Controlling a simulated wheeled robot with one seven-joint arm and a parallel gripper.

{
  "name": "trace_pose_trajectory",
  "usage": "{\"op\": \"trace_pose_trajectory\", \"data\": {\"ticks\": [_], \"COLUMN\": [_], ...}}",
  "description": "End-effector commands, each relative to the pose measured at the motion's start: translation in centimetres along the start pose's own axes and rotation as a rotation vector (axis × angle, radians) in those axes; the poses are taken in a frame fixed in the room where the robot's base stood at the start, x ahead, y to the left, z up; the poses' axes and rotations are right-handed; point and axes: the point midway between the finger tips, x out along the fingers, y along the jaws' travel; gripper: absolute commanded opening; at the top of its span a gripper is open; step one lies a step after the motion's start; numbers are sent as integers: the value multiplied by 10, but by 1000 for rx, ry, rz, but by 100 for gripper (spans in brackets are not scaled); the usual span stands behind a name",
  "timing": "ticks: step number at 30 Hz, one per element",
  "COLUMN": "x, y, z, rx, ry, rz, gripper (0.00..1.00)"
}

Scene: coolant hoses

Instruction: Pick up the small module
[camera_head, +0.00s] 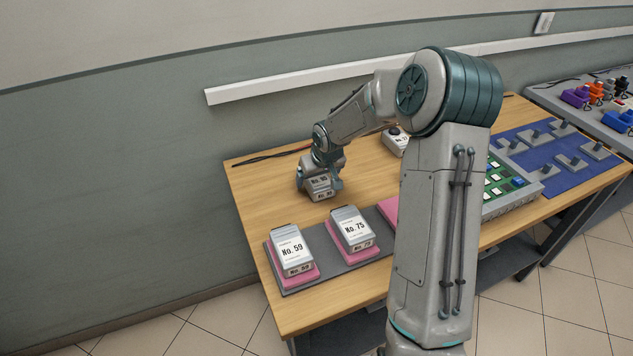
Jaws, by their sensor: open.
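A small grey-white module (322,193) with dark label marks is on the wooden table, at the left back. My gripper (319,178) points down over this module, with its fingers at the module's sides. It is open. The gripper hides the module's top, and I cannot tell whether the fingers touch it. Another white module (397,141) stands farther back, partly hidden by my arm. A module marked No. 59 (291,250) and one marked No. 75 (352,229) sit on pink pads at the front.
The pads lie on a dark grey strip (322,258) along the table's (262,204) front. A panel with green slots (510,187) and a blue mat (573,177) with grey blocks are to the right. A dark cable (262,156) lies at the back left. My arm hides the table's middle.

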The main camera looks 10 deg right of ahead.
Motion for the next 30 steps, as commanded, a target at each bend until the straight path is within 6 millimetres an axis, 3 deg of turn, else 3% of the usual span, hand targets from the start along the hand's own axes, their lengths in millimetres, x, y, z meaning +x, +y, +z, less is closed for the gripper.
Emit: {"op": "trace_pose_trajectory", "data": {"ticks": [4,23,26,30], "x": [11,15,14,14], "y": [-1,0,0,0], "z": [-1,1,1,1], "rx": [-1,0,0,0], "ry": [2,1,1,1], "rz": [-1,0,0,0], "gripper": [87,87,65,26]}}
